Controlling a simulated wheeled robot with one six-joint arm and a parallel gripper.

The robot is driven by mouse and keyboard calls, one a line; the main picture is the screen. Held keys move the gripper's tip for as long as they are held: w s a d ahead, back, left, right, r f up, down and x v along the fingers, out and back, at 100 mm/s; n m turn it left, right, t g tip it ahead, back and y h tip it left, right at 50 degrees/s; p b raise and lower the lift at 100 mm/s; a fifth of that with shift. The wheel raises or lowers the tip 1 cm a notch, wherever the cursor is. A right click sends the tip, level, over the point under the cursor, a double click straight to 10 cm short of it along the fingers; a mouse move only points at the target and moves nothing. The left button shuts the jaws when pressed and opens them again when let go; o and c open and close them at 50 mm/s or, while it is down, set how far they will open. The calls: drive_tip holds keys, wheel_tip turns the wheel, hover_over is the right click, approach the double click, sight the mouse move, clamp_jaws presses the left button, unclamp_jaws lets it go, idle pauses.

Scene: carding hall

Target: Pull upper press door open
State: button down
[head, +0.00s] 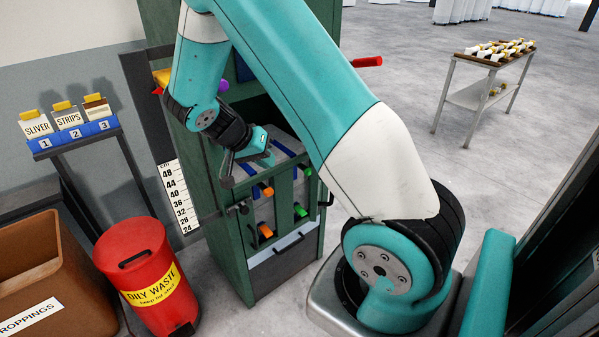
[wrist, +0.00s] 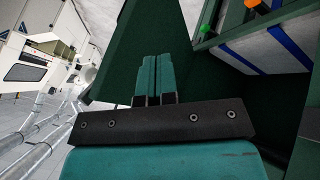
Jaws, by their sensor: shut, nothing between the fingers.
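The dark green press (head: 270,275) stands in the middle of the head view, partly hidden by my arm. Its upper part is open at the front, and a pale bale with blue straps shows inside; the bale also shows in the wrist view (wrist: 268,45). A dark green panel (wrist: 125,55) stands beside the opening in the wrist view and looks like the upper door, standing open; I cannot tell how far. My gripper (head: 230,167) is by the left side of the opening. In the wrist view its fingers (wrist: 152,62) are together and empty, in front of that panel; contact is unclear.
Orange and green knobs line the press front, with a handled lower panel (head: 282,255) below. A red oily-waste bin (head: 145,270) and a brown bin (head: 55,285) stand left. A label stand (head: 75,135) is behind them. The floor right of the press is open toward a trolley (head: 480,95).

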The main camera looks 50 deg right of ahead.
drive_tip(key=s+d+f+p, duration=0.5)
drive_tip(key=d+f, duration=0.2)
drive_tip(key=shift+s+f, duration=0.25)
drive_tip(key=shift+s, duration=0.05)
drive_tip(key=shift+s+a, duration=0.1)
drive_tip(key=shift+a, duration=0.15)
